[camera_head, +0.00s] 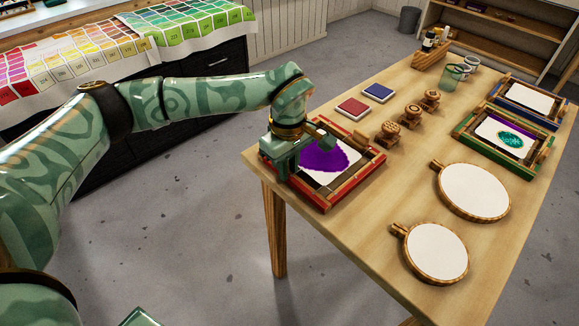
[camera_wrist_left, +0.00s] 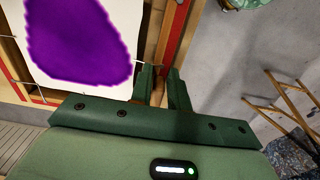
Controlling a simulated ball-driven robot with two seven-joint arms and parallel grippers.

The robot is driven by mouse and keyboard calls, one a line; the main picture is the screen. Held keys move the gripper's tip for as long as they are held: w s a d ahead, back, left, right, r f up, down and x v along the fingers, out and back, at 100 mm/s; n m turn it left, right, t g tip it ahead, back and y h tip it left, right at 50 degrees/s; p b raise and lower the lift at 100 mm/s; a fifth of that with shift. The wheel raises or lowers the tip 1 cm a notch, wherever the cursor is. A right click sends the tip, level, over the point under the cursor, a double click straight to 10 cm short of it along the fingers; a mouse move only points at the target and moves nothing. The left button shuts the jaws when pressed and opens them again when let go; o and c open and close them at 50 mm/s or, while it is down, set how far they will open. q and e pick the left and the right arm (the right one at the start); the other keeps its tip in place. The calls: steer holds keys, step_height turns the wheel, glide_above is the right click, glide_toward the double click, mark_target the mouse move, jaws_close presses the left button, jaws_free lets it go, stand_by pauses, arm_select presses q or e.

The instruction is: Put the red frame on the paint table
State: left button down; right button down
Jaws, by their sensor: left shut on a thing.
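The red frame (camera_head: 352,186) has a white sheet with a purple patch and wooden inner bars. It is at the near-left corner of a light wooden table (camera_head: 370,245); I cannot tell whether it rests on the top or is just above it. My left gripper (camera_head: 294,160) is shut on its left side. In the left wrist view the fingers (camera_wrist_left: 162,86) close on the edge bar of the red frame (camera_wrist_left: 174,45), with floor beyond it. I cannot tell whether this is the paint table. My right gripper is not in view.
Red (camera_head: 352,108) and blue pads (camera_head: 377,92), wooden stamps (camera_head: 388,133), a green frame (camera_head: 465,137), a blue frame (camera_head: 518,118), two round hoops (camera_head: 474,192) and a glass jar (camera_head: 452,78) occupy the table. A dark cabinet (camera_head: 217,82) with colour charts stands left.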

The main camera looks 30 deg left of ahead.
arm_select(q)
steer(key=c, duration=1.3)
jaws_free()
steer(key=shift+c, duration=0.2)
